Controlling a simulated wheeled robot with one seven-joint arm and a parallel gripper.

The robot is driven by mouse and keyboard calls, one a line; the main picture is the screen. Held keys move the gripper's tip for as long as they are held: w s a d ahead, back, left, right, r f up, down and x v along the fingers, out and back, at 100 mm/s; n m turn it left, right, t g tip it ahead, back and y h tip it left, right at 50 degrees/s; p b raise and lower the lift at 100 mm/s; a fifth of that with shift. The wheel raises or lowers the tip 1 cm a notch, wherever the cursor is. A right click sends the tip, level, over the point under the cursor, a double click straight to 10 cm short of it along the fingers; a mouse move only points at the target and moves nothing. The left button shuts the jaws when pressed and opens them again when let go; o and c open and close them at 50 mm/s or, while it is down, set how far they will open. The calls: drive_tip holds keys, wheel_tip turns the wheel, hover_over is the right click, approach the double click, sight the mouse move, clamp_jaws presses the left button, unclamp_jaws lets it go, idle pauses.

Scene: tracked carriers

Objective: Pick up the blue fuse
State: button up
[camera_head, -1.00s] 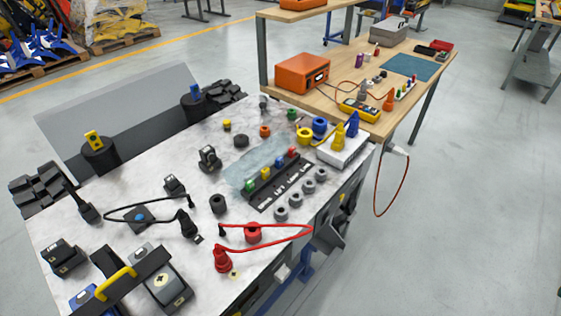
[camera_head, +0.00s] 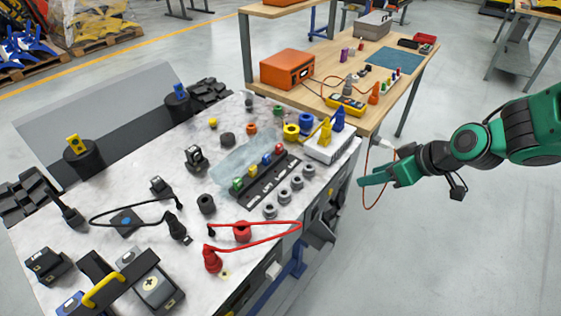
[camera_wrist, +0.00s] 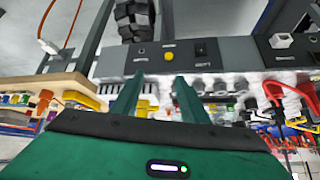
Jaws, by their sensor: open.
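The blue fuse (camera_head: 266,160) stands upright in a black fuse strip (camera_head: 262,187) on the carrier's pale top. In the row it stands between a yellow fuse (camera_head: 252,171) and a red fuse (camera_head: 279,149); a green fuse (camera_head: 238,183) is at the near end. My gripper (camera_head: 364,181) is open and empty, off the carrier's right side, well apart from the fuse. In the wrist view my gripper (camera_wrist: 159,78) has its two fingers spread in front of the carrier's dark side panel. I cannot make out the blue fuse there.
Grey rings (camera_head: 283,195) stand along the strip's right side. A white block (camera_head: 328,148) with yellow and blue plugs stands beyond its far end. A red cable (camera_head: 265,238) lies nearer. A wooden bench (camera_head: 425,78) stands behind.

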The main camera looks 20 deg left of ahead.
sight(268, 156)
drive_tip(key=a+n+y, duration=0.1)
drive_tip(key=a+y, duration=0.1)
drive_tip(key=a, duration=0.4)
drive_tip(key=a+n+y, duration=0.1)
drive_tip(key=a, duration=0.5)
drive_tip(key=a+n+y, duration=0.1)
drive_tip(key=a+y, duration=0.1)
drive_tip(key=a, duration=0.4)
drive_tip(key=shift+s+a+r+y, duration=0.15)
drive_tip(key=shift+s+a+y, duration=0.15)
drive_tip(key=shift+s, duration=0.05)
drive_tip(key=x, duration=0.4)
drive_tip(key=shift+w+a, duration=0.15)
drive_tip(key=shift+a, duration=0.15)
drive_tip(key=shift+a+r+x, duration=0.1)
drive_tip(key=shift+r+x, duration=0.05)
drive_tip(key=shift+x, duration=0.9)
drive_tip(key=shift+a+r+x, duration=0.1)
drive_tip(key=shift+r+x, duration=0.1)
drive_tip(key=shift+x, duration=0.8)
drive_tip(key=shift+a+r+x, duration=0.1)
drive_tip(key=shift+r+x, duration=0.05)
drive_tip(key=shift+x, duration=0.9)
drive_tip(key=shift+c, duration=0.3)
drive_tip(key=shift+d, duration=0.1)
clamp_jaws()
